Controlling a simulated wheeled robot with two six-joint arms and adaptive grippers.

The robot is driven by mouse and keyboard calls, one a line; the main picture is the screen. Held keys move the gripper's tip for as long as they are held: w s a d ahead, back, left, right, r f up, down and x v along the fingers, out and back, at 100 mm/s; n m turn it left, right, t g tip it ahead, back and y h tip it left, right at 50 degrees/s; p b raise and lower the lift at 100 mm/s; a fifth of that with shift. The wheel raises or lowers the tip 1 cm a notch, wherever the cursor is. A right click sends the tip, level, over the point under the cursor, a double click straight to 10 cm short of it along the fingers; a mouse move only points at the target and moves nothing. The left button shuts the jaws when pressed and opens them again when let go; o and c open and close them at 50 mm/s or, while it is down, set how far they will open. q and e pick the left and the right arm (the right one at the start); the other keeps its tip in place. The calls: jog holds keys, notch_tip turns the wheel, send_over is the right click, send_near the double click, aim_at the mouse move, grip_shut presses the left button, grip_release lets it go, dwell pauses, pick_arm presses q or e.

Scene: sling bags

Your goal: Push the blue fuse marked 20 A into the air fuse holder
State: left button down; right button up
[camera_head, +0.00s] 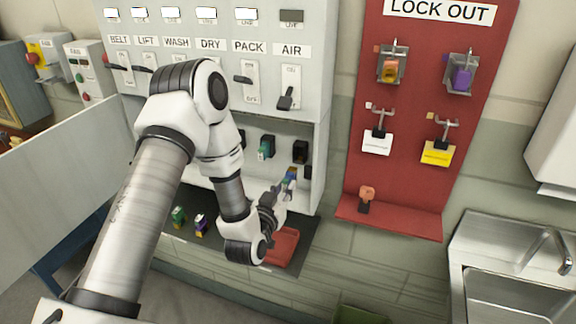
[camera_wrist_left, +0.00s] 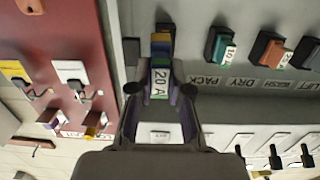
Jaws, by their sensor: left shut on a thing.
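The blue fuse marked 20 A (camera_head: 291,174) is held between the fingers of my left gripper (camera_head: 283,190). In the left wrist view the fuse (camera_wrist_left: 160,78) shows its white 20 A label between the fingertips, with blue and yellow bands beyond it. The dark air fuse holder (camera_head: 300,152) is on the cabinet's recessed back, just above and behind the fuse in the head view. In the left wrist view the holder (camera_wrist_left: 165,28) lines up roughly with the fuse's far end. Whether the two touch cannot be told. My right gripper is out of view.
A green fuse (camera_head: 266,147) sits in the neighbouring holder. Loose green (camera_head: 178,217) and purple (camera_head: 200,224) fuses lie on the dark shelf below, with a red tray (camera_head: 284,246) near its right end. The red lockout board (camera_head: 415,110) stands to the right.

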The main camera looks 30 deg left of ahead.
aim_at(286, 176)
pick_arm(q)
jog(key=shift+a+r, duration=0.5)
jog(key=shift+r, duration=0.1)
jog(key=shift+s+d+r, duration=0.2)
jog(key=shift+s+r, duration=0.1)
jog(key=shift+s, duration=0.3)
jog(key=x, duration=0.3)
jog(key=shift+w+f+b, duration=0.15)
jog(key=shift+w+b, duration=0.1)
jog(key=shift+b, duration=0.1)
jog(key=shift+x, duration=1)
jog(key=shift+w+a, duration=0.15)
jog(key=shift+w, duration=0.25)
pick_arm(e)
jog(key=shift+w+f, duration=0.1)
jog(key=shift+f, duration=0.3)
pick_arm(q)
jog(key=shift+s, duration=0.1)
jog(key=shift+b, duration=0.55)
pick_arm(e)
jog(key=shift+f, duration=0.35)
